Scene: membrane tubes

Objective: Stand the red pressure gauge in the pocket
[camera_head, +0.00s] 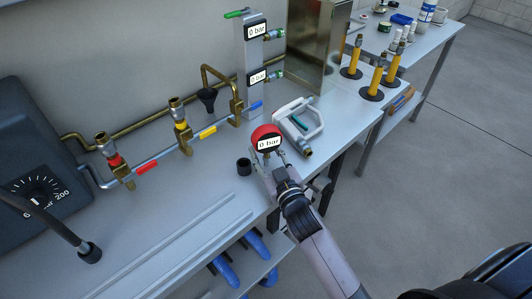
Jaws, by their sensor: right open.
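The red pressure gauge (266,133), round with a white "0 bar" display, is near the front edge of the bench, its face towards me. My right gripper (270,160) is open just on the near side of it, its fingers close to the gauge's lower part. Whether they touch it I cannot tell. The gauge's lower end is hidden by the display and gripper. A small black cup (244,167), which looks like the pocket, stands on the bench just left of the gripper. It looks empty. My left gripper is not in view.
A white-framed tool (300,122) lies right of the gauge. Behind are a brass pipe with red, yellow and blue valves (182,130) and a grey column with two gauges (250,60). Rails (180,235) lie at the front. Yellow-handled tools (378,72) stand at the right.

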